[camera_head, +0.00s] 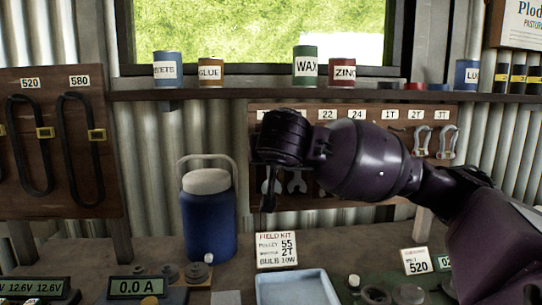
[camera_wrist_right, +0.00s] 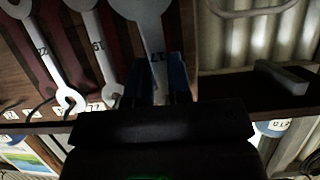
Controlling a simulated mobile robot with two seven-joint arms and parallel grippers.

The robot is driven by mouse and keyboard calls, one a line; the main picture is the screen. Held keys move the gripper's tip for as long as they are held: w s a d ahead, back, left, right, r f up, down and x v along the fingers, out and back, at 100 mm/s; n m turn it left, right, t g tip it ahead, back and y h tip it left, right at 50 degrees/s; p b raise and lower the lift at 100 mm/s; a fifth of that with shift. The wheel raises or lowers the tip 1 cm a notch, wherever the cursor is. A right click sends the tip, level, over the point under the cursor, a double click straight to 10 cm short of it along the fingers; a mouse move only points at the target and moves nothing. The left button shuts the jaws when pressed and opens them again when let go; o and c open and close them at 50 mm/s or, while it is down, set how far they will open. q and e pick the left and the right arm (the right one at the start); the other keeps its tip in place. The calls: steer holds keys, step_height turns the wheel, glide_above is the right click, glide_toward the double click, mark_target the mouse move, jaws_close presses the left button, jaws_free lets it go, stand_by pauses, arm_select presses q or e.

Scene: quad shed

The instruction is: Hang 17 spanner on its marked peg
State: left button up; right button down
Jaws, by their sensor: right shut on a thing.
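The 17 spanner (camera_wrist_right: 151,38) is a pale metal spanner marked 17. In the right wrist view it stands between the fingers of my right gripper (camera_wrist_right: 158,88), which is shut on its shaft. Its one end lies hidden behind the gripper body. In the head view my right gripper (camera_head: 268,188) is in front of the left part of the spanner board (camera_head: 340,199), and my wrist covers the leftmost labels. The marked peg is hidden, and I cannot tell whether the spanner touches it. My left gripper is not in view.
The 19 spanner (camera_wrist_right: 97,45) and 22 spanner (camera_wrist_right: 42,57) hang close beside the held one. A shelf (camera_head: 220,94) with tins runs above the board. A blue jug (camera_head: 207,222) stands below left, and a field kit card (camera_head: 276,250) stands on the bench.

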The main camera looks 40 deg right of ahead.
steer(key=c, duration=1)
jaws_free()
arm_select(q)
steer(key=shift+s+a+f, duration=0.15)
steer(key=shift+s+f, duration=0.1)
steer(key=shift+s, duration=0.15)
arm_select(e)
steer(key=shift+s+a+r, duration=0.25)
steer(key=shift+s+r, duration=0.05)
steer(key=shift+s, duration=0.05)
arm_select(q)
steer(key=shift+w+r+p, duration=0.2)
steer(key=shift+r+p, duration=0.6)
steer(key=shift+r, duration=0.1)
arm_select(e)
steer(key=v, duration=1)
steer(key=shift+f, duration=0.15)
